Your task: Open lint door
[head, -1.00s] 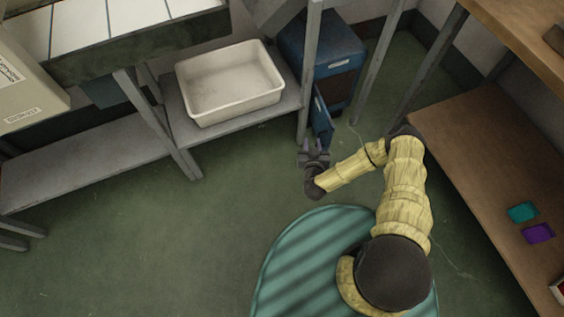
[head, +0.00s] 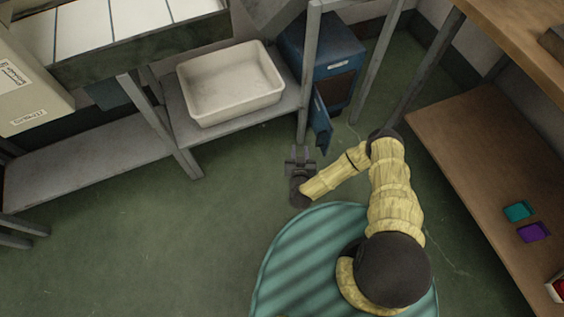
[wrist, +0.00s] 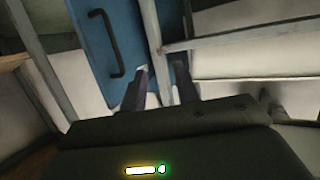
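The blue lint cabinet (head: 318,32) stands on the floor beyond the grey table legs. Its narrow blue door (head: 321,124) stands swung outward, with a dark opening beside it. In the wrist view a blue panel (wrist: 88,32) with a black bar handle (wrist: 106,42) shows at upper left; it looks like the door. My gripper (head: 299,152) is over the floor, left of and nearer than the door, apart from it. In the wrist view its two fingers (wrist: 160,88) are spread apart, with no held object seen between them. The handle is not clear in the head view.
A grey post (head: 309,70) stands just left of the door. A white basin (head: 230,112) sits on a grey shelf (head: 172,100) at left. A brown bench (head: 460,150) with teal and purple items is at right. Green floor is clear at left.

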